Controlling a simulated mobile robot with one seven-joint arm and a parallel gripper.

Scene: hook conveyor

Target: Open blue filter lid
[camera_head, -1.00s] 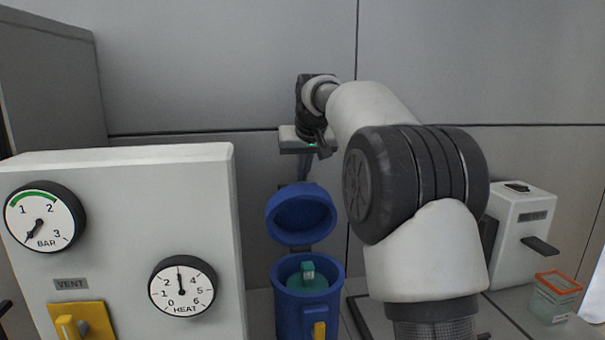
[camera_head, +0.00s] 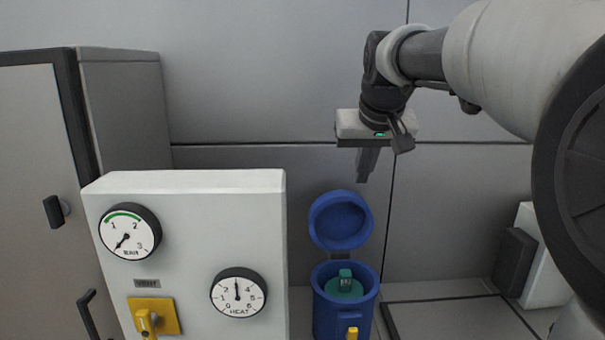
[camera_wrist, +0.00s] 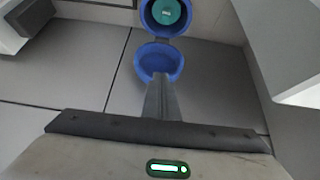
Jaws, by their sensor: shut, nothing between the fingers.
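The blue filter lid (camera_head: 340,219) stands raised on its hinge at the back of the blue filter housing (camera_head: 333,312). The housing is open at the top and a teal insert with a handle (camera_head: 344,286) shows inside it. A yellow latch (camera_head: 351,333) is on the housing's front. My gripper (camera_head: 363,178) is above and slightly right of the lid, pointing down, shut and empty. In the wrist view the shut fingers (camera_wrist: 161,88) overlap the near edge of the lid (camera_wrist: 159,60); whether they touch cannot be told. The teal insert also shows there (camera_wrist: 166,11).
A white panel (camera_head: 190,182) with BAR and HEAT gauges and a yellow valve handle (camera_head: 147,320) stands left of the filter. A grey cabinet (camera_head: 30,150) is further left. A white box (camera_head: 540,265) stands at the right. A dark-edged floor area (camera_head: 455,318) lies right of the filter.

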